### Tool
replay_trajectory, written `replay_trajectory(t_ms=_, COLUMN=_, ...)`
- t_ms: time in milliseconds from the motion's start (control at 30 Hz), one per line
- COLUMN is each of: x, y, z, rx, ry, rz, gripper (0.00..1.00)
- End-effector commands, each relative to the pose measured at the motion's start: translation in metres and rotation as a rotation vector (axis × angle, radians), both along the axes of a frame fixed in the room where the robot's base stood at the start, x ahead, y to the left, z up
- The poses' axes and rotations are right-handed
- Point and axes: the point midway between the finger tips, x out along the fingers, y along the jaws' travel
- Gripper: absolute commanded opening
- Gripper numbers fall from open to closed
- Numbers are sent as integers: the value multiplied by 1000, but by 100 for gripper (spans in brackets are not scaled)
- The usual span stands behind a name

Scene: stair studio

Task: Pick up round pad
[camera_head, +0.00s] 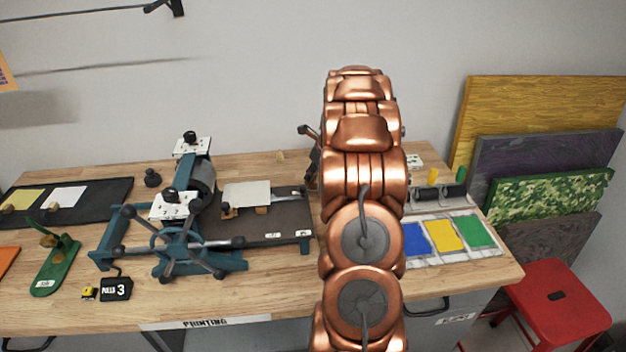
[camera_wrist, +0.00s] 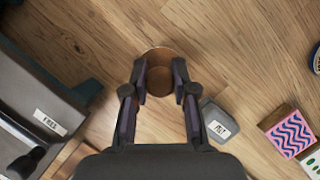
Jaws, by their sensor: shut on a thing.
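A round brown wood-coloured piece (camera_wrist: 159,77), seemingly the round pad, shows in the wrist view between the fingertips of my gripper (camera_wrist: 160,78). My gripper is shut on it, with one finger at its left side and one at its right. Its far rim shows past the fingertips. I cannot tell whether it touches the tabletop. In the head view my copper arm hides the pad and most or all of my gripper.
A press (camera_head: 185,215) stands left of my arm on the wooden table (camera_head: 290,290). A tray with blue, yellow and green patches (camera_head: 447,236) lies right. In the wrist view, a grey labelled block (camera_wrist: 218,122) and a pink-and-blue patterned block (camera_wrist: 288,129) lie right of my gripper.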

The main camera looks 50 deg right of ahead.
Motion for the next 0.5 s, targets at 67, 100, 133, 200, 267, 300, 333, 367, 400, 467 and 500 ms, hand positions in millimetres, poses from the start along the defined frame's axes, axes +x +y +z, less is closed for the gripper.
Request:
replay_trajectory(t_ms=67, x=0, y=-1, z=8, rx=-3, ry=-3, rz=-1, gripper=0)
replay_trajectory(t_ms=100, x=0, y=-1, z=12, rx=-5, ry=-3, rz=-1, gripper=0)
replay_trajectory(t_ms=133, x=0, y=-1, z=15, rx=-5, ry=-3, rz=-1, gripper=0)
replay_trajectory(t_ms=200, x=-6, y=2, z=15, rx=-2, ry=-1, rz=-3, gripper=0)
replay_trajectory(t_ms=267, x=-9, y=3, z=15, rx=-2, ry=-1, rz=-3, gripper=0)
replay_trajectory(t_ms=300, x=-12, y=4, z=15, rx=-2, ry=-1, rz=-3, gripper=0)
replay_trajectory(t_ms=333, x=-14, y=5, z=15, rx=-1, ry=0, rz=-3, gripper=0)
replay_trajectory(t_ms=367, x=-17, y=7, z=15, rx=-1, ry=0, rz=-2, gripper=0)
replay_trajectory(t_ms=400, x=-20, y=8, z=15, rx=-1, ry=0, rz=-1, gripper=0)
replay_trajectory(t_ms=467, x=-26, y=12, z=15, rx=0, ry=0, rz=0, gripper=0)
replay_trajectory(t_ms=500, x=-30, y=13, z=16, rx=-1, ry=0, rz=-1, gripper=0)
